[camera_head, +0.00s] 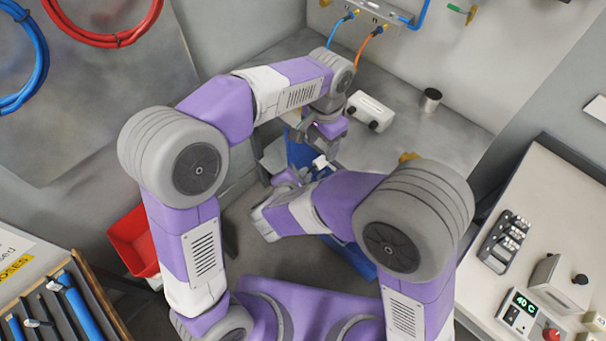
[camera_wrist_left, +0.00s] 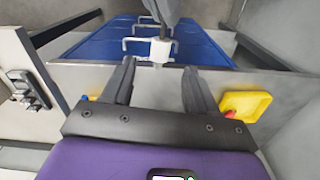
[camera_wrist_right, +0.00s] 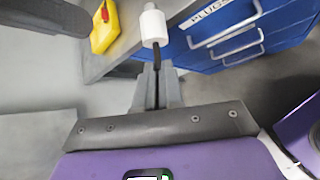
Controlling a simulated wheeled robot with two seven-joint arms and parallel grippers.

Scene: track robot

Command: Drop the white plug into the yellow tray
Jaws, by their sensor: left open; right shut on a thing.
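The white plug (camera_wrist_right: 153,27) has a dark stem, which sits between the closed fingers of my right gripper (camera_wrist_right: 156,72). It also shows in the head view (camera_head: 320,162) and the left wrist view (camera_wrist_left: 160,50). My left gripper (camera_wrist_left: 158,76) is open and empty, with the plug just beyond its fingertips and apart from them. In the head view, the left gripper (camera_head: 327,132) is above the plug. The yellow tray (camera_wrist_left: 250,100) has a red thing in it and sits on the grey bench, right of the left gripper's fingers. The right wrist view shows it (camera_wrist_right: 103,35) left of the plug.
Blue drawers (camera_wrist_right: 228,30) with metal handles and a PLUGS label are under the bench edge. A white box (camera_head: 368,110) and a metal cup (camera_head: 430,99) stand on the bench. Another yellow thing (camera_head: 408,157) is mostly hidden by my right arm. A control desk (camera_head: 540,200) is at right.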

